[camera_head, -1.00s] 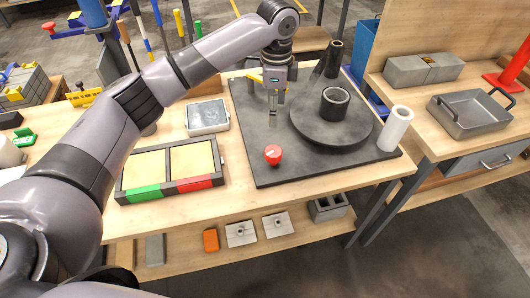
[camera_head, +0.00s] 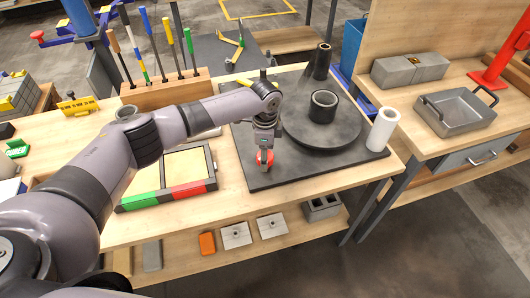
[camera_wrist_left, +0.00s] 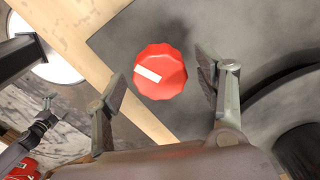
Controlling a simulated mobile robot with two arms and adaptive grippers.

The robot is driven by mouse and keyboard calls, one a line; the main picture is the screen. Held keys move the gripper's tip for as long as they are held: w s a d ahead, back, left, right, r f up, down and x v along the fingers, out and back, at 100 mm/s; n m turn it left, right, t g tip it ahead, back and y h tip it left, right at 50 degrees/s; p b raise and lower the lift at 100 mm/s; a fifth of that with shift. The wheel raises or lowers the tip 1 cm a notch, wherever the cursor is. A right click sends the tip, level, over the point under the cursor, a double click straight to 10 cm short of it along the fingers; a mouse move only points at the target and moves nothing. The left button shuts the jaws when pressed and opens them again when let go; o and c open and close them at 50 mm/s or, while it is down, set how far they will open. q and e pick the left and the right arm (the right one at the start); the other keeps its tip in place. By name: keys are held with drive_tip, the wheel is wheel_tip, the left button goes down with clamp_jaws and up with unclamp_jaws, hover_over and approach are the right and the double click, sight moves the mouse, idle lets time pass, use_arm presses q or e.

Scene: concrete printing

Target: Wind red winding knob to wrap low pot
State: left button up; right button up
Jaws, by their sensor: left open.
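The red winding knob (camera_head: 264,157) stands on the black board (camera_head: 292,175) near its front left. In the left wrist view the knob (camera_wrist_left: 160,71) shows from above, with a white mark on its top. My left gripper (camera_head: 264,156) is above and around the knob. In the wrist view its two fingers (camera_wrist_left: 158,82) are open, one at each side of the knob, with gaps between. The low dark pot (camera_head: 323,106) stands on the round turntable (camera_head: 350,130). My right gripper is not in view.
A white roll (camera_head: 382,129) stands at the board's right corner, and a tall dark cylinder (camera_head: 318,62) behind the turntable. A tray with green and red front (camera_head: 168,196) lies left. A rack of tools (camera_head: 165,93) stands behind my left arm. A metal pan (camera_head: 460,112) is on the right bench.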

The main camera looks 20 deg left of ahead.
use_arm(q)
drive_tip(key=c, duration=1.2)
drive_tip(key=shift+o, duration=0.2)
drive_tip(key=shift+n+p, duration=0.5)
drive_tip(key=shift+r+n+p, duration=0.15)
drive_tip(key=shift+n+p, duration=0.8)
drive_tip(key=shift+n, duration=0.05)
drive_tip(key=n+p, duration=0.2)
drive_tip(key=n, duration=0.1)
drive_tip(key=shift+n+p, duration=0.65)
drive_tip(key=shift+n, duration=0.25)
